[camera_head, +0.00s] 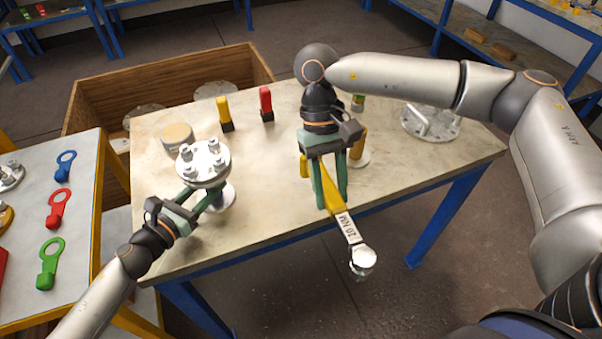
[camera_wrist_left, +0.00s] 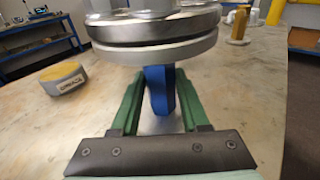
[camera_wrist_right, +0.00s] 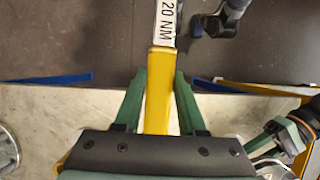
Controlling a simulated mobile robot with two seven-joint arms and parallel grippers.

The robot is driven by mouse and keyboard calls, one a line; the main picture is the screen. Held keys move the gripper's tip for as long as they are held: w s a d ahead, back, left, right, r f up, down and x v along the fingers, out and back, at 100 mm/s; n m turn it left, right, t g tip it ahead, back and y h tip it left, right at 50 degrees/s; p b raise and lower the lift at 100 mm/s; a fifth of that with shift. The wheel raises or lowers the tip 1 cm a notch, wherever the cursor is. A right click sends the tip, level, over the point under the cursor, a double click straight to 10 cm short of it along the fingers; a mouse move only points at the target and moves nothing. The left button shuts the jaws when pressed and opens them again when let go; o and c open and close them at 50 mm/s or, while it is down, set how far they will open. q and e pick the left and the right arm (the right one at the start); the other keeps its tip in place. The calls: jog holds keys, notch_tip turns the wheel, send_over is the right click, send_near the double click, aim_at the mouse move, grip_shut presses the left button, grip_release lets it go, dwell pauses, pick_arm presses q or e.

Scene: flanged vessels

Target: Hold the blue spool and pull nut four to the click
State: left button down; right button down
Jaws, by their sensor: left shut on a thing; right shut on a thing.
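The spool's flanged top (camera_head: 203,162) with several bolts and nuts stands upright on the table at the left. In the left wrist view its flange (camera_wrist_left: 160,35) sits above a blue neck (camera_wrist_left: 158,90). My left gripper (camera_head: 207,203) is shut on that blue neck, below the flange. My right gripper (camera_head: 333,203) is shut on the yellow handle of a torque wrench, marked 20 NM (camera_head: 349,229). The wrench's round metal head (camera_head: 362,259) points past the table's front edge, apart from the spool. In the right wrist view the yellow handle (camera_wrist_right: 158,95) lies between the fingers. Nut four cannot be told apart.
On the table (camera_head: 280,185) stand a yellow piece (camera_head: 224,112), a red piece (camera_head: 266,104), a round grease tin (camera_head: 177,137) and a flange with a handle (camera_head: 430,122).

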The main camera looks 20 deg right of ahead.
jog(key=w+a+r+m+t+y, duration=0.25)
jog(key=w+a+r+m, duration=0.3)
jog(key=w+m, duration=0.4)
jog(key=w+a+r+m+t+y, duration=0.2)
jog(key=w+a+r+m+t, duration=0.4)
jog(key=m, duration=0.7)
jog(key=shift+w+d+f+n+g, duration=0.15)
jog(key=shift+f+g, duration=0.2)
jog(key=shift+f, duration=0.3)
jog(key=shift+d+f+g, duration=0.1)
jog(key=shift+f+g, duration=0.25)
jog(key=shift+f, duration=0.35)
jog(key=shift+w+d+f+n+g, duration=0.15)
jog(key=shift+f+g, duration=0.2)
jog(key=shift+f, duration=0.3)
jog(key=shift+s+f, duration=0.1)
jog(key=shift+f, duration=0.1)
jog(key=shift+f, duration=1)
